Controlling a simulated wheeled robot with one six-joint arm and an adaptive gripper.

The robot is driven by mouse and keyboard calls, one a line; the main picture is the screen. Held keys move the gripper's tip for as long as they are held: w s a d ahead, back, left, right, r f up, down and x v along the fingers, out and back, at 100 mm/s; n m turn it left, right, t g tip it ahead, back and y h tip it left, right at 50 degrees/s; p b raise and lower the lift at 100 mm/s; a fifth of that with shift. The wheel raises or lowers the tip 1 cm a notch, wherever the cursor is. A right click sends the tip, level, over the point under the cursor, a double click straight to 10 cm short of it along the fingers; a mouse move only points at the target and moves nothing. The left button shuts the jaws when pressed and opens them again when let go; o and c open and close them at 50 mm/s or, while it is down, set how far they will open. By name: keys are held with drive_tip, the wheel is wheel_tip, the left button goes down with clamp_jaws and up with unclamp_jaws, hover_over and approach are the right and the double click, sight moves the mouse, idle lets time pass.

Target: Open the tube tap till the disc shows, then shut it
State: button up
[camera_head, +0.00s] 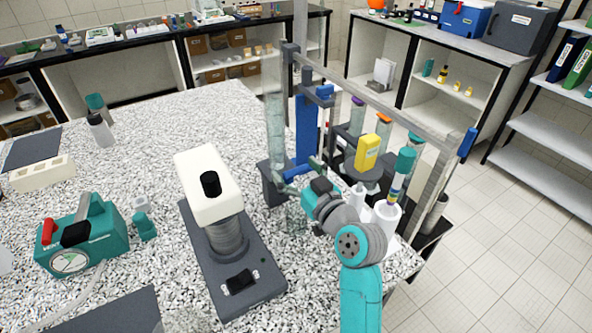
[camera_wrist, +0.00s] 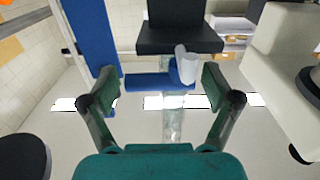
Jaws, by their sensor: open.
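The clear upright tube (camera_head: 275,120) stands at the bench's right side, with a dark block (camera_head: 272,190) at its lower end. In the wrist view the dark block (camera_wrist: 180,38) is at top centre. Below it is the tap, a blue bar handle (camera_wrist: 148,82) lying crosswise with a pale grey cylinder at its right end. My gripper (camera_wrist: 158,85) is open, one finger on each side of the tap handle, with visible gaps. In the head view my gripper (camera_head: 298,177) is beside the dark block and partly hides the tap. I cannot make out a disc.
A blue upright panel (camera_head: 306,130) stands just behind the tap. A metal frame bar (camera_head: 385,105) runs above my arm. A white-topped device (camera_head: 210,180) is close on the left. A yellow-topped item (camera_head: 367,152) and several other items crowd the right.

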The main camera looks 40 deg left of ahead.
drive_tip(key=c, duration=1.1)
drive_tip(key=shift+c, duration=0.2)
drive_tip(key=shift+f+t, duration=0.1)
drive_tip(key=shift+t, duration=0.2)
drive_tip(key=shift+s+d+m+t+h, duration=0.1)
drive_tip(key=shift+m+t+h, duration=0.45)
drive_tip(key=shift+m+t, duration=0.25)
drive_tip(key=shift+s+d+m+t+h, duration=0.1)
drive_tip(key=shift+m+t+h, duration=0.55)
drive_tip(key=shift+t, duration=0.25)
drive_tip(key=shift+m+t+h, duration=0.4)
drive_tip(key=shift+m, duration=0.05)
drive_tip(key=shift+d+m+t+h, duration=0.1)
drive_tip(key=shift+m+t+h, duration=0.25)
drive_tip(key=shift+t, duration=0.25)
drive_tip(key=o, duration=1.1)
drive_tip(key=shift+o, duration=0.2)
drive_tip(key=shift+s+d, duration=0.1)
